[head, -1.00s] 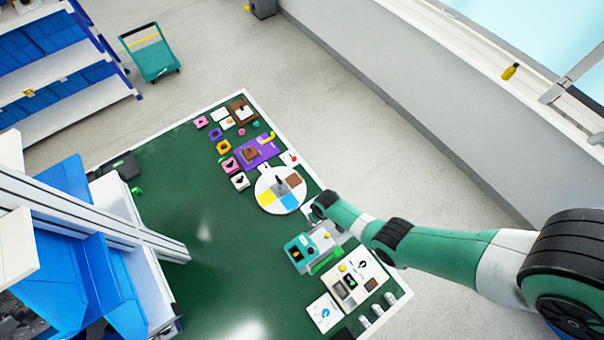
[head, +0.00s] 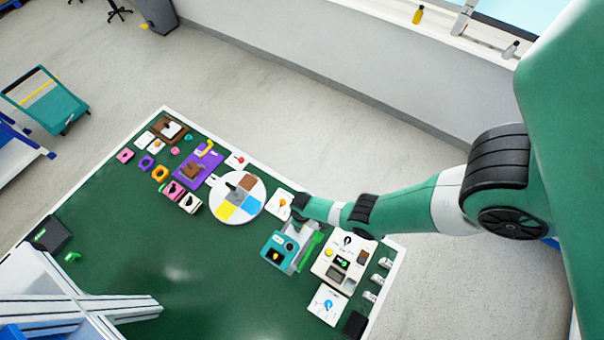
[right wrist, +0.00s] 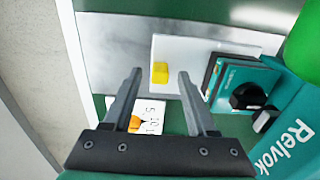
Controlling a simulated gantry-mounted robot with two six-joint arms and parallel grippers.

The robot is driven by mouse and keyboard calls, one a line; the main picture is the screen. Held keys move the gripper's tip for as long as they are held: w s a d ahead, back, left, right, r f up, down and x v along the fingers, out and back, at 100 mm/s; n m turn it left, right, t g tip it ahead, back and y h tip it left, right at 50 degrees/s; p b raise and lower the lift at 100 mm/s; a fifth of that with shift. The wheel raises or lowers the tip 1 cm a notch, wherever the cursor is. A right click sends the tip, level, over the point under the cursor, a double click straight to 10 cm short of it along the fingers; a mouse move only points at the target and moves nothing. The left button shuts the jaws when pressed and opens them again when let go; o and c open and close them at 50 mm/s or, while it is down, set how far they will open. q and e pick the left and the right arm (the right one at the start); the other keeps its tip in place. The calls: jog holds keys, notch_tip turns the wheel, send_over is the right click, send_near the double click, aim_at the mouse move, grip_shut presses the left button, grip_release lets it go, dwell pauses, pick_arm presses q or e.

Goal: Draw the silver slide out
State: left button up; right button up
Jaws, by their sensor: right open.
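The silver slide appears as a grey metal strip (right wrist: 115,45) across the upper right wrist view. A pale plate (right wrist: 190,48) with a yellow knob (right wrist: 160,72) lies over it. I cannot tell whether the knob belongs to the slide. In the head view a grey metal part (head: 301,262) sits beside a teal unit (head: 279,250), partly behind my arm. My right gripper (right wrist: 159,78) is open and empty. Its fingertips appear on either side of the yellow knob in the picture; contact cannot be told. In the head view the right gripper (head: 298,212) is over the table edge near the unit. My left gripper is not in view.
The teal box with a black dial (right wrist: 248,95) is just right of the fingers. A white card with an orange knob (right wrist: 150,118) lies below them. A round coloured disc (head: 237,197) and a white control panel (head: 343,262) flank the unit.

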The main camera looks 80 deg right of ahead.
jog(key=shift+f+b, duration=0.35)
jog(key=shift+f, duration=0.55)
jog(key=shift+r, duration=0.1)
grip_shut()
dwell(0.7)
